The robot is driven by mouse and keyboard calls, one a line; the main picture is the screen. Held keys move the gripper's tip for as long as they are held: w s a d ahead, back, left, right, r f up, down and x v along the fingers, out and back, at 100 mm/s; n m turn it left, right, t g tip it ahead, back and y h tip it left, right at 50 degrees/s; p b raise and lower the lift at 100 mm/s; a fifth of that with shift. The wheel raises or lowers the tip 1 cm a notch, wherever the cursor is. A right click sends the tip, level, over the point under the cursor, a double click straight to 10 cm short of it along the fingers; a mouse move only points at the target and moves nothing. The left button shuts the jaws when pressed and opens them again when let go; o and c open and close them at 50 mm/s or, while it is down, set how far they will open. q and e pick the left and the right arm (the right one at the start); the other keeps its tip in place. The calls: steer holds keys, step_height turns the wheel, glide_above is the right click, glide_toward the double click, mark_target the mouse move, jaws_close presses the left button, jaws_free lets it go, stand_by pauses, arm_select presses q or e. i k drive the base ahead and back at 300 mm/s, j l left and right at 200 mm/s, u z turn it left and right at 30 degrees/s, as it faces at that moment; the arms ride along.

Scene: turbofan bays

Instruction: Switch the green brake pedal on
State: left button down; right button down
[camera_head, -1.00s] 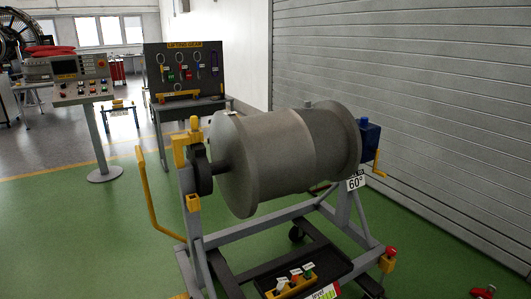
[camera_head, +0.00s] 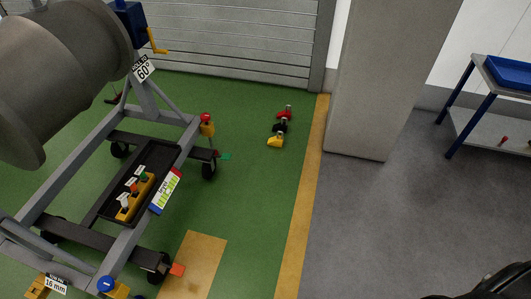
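The green brake pedal (camera_head: 224,156) is a small flat tab beside the black caster wheel (camera_head: 209,171) at the right corner of the grey engine stand (camera_head: 80,165). It sticks out to the right, low over the green floor. It is too small to tell whether it is pressed. A larger orange-red pedal (camera_head: 177,269) sits by the near caster (camera_head: 157,265). Neither of my grippers can be made out in the view.
A black tray (camera_head: 107,208) on the stand holds a yellow block with several coloured knobs. A red-topped yellow post (camera_head: 207,123) rises above the green pedal. Red, black and yellow items (camera_head: 280,127) lie on the floor.

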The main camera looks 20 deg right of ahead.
mark_target(225, 157)
steer(key=i+l+u, duration=0.1)
steer(key=u, duration=0.55)
steer(key=i+l+u, duration=0.2)
steer(key=l, duration=0.25)
steer(key=i+l+u, duration=0.15)
steer(key=l, duration=0.3)
steer(key=i+l+u, duration=0.2)
steer(key=l, duration=0.25)
steer(key=l+u, duration=0.15)
steer(key=l, duration=0.35)
steer(key=i+l, duration=0.1)
steer(key=l, duration=0.65)
